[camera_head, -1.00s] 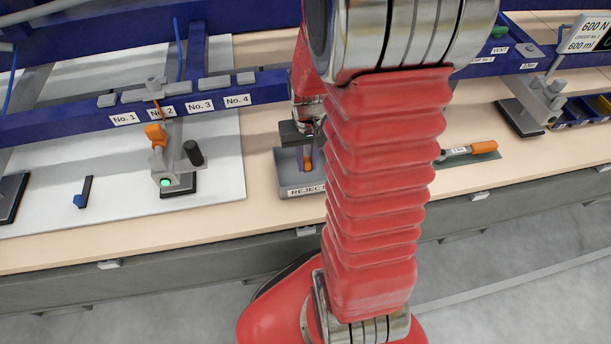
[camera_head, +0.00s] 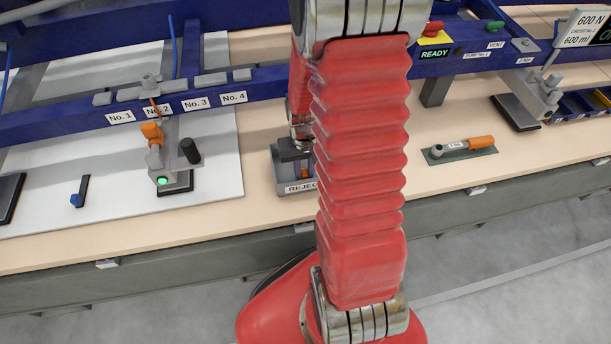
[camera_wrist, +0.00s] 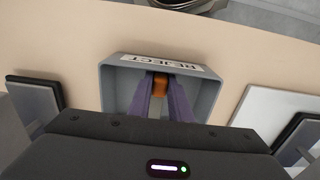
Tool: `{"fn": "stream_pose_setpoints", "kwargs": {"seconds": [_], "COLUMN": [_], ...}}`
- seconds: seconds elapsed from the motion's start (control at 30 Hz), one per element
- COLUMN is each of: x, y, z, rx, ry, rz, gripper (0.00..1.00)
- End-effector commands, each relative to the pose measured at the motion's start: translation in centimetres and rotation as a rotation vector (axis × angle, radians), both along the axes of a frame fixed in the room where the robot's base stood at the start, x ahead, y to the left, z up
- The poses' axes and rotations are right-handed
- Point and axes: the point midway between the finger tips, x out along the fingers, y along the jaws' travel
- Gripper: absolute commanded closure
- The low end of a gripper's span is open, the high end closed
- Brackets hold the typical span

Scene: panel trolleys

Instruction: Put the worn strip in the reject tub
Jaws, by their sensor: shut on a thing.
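The grey reject tub (camera_head: 281,172) stands on the bench, partly hidden by my arm. In the wrist view, the tub (camera_wrist: 113,84) lies right under my gripper, its REJECT label on the far rim. My gripper (camera_wrist: 160,79) points down over the tub, its purple fingers seen against the tub's inside. They are shut on the worn strip (camera_wrist: 160,88), of which only an orange-brown part shows. The strip's lower end is hidden, so I cannot tell whether it touches the tub floor.
A white board (camera_head: 222,185) at left bears a clamp with an orange handle (camera_head: 151,131) and a small blue-ended strip (camera_head: 79,193). An orange-handled tool (camera_head: 470,146) lies on a green plate at right. Blue rails (camera_head: 60,122) run behind. Bare bench lies right of the tub.

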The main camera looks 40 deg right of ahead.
Motion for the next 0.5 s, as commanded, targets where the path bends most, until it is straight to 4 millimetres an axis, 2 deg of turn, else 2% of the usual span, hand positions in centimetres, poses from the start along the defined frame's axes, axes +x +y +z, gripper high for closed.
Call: {"fn": "stream_pose_setpoints", "kwargs": {"seconds": [0.2, 0.5], "x": [0.0, 0.0], "y": [0.0, 0.0], "z": [-2.1, -2.2], "rx": [0.001, 0.0], "ry": [0.002, 0.0], "rz": [0.001, 0.001], "gripper": [1.0, 1.0]}}
